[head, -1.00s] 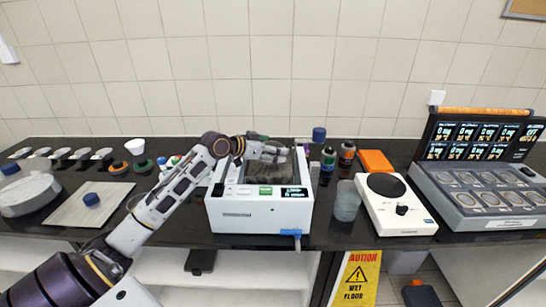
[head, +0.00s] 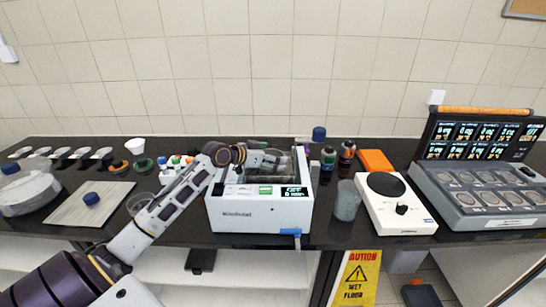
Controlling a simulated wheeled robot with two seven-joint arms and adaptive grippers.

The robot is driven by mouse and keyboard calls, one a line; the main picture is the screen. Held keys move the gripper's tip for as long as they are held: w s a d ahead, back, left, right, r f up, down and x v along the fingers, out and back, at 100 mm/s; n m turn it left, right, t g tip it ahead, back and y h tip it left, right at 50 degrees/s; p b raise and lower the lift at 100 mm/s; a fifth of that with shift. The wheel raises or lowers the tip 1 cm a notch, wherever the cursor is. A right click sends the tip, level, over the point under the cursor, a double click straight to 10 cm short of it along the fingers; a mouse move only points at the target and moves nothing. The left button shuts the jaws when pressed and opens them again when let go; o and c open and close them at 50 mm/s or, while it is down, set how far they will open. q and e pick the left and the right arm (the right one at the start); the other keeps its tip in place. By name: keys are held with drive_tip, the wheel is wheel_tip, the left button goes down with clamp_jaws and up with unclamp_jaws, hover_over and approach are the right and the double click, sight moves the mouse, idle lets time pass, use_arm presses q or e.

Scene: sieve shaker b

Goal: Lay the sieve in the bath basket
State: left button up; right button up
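The white bath (head: 240,217) stands on the black bench in the middle, with its open top facing up and a lit display on its front. My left gripper (head: 276,161) is low over the bath opening, reaching in from the left. A dull grey, round-edged thing at its fingertips, over the right part of the opening, looks like the sieve (head: 289,163). The fingers are small and partly merge with it, so I cannot tell whether they are shut on it. The basket is mostly hidden inside the bath. My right gripper is not in view.
Reagent bottles (head: 346,157) and a cloudy beaker (head: 347,201) stand right of the bath, then a white hotplate (head: 411,214) and a grey multi-well instrument (head: 480,190). A rack of capped vials (head: 174,174) is close behind my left arm. A pale board (head: 75,212) lies at left.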

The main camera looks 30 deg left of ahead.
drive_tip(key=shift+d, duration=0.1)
use_arm(q)
drive_tip(key=shift+r, duration=0.15)
drive_tip(key=shift+s+a+r, duration=0.1)
drive_tip(key=shift+s+a, duration=0.05)
drive_tip(key=shift+s, duration=0.1)
drive_tip(key=shift+b+v, duration=0.4)
drive_tip(key=shift+v, duration=2.2)
drive_tip(key=shift+s+a+r, duration=0.25)
drive_tip(key=shift+s, duration=0.4)
drive_tip(key=shift+v, duration=1.45)
drive_tip(key=shift+s+a+r+b, duration=0.15)
drive_tip(key=shift+s+r+b, duration=0.15)
drive_tip(key=shift+s, duration=0.2)
drive_tip(key=shift+s+a+r, duration=0.1)
drive_tip(key=shift+s, duration=0.15)
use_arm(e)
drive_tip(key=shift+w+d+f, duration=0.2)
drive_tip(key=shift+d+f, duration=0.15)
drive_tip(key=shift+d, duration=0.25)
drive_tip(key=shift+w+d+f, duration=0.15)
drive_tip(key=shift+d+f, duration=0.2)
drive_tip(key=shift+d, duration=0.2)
